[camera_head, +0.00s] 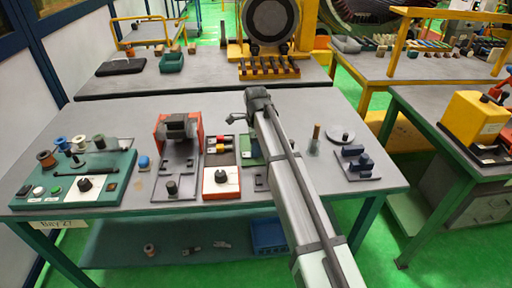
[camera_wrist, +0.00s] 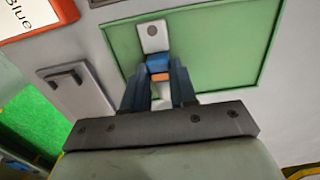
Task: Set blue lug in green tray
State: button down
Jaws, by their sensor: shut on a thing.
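The blue lug (camera_wrist: 158,62) is between the two dark fingers of my gripper (camera_wrist: 159,88) in the wrist view. It has a blue sleeve, a pale flat tab with a round hole pointing away from me, and an orange bit near the fingers. The gripper is shut on it. The green tray (camera_wrist: 225,45) lies under and beyond the lug, and the lug shows over its left part. I cannot tell whether the lug touches the tray floor. In the head view only a sliver of the green tray (camera_head: 250,150) shows beside my arm, which hides the gripper and lug.
A red-edged card reading "Blue" (camera_wrist: 35,15) and a grey plate (camera_wrist: 78,90) lie left of the tray. A red-and-white box with a black knob (camera_head: 221,182) stands left of my arm. A board with dark blue blocks (camera_head: 357,164) and a round disc (camera_head: 341,135) stand right.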

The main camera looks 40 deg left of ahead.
jog(key=c, duration=0.9)
grip_release()
jog(key=shift+f, duration=0.1)
notch_tip(320, 180, up, 12)
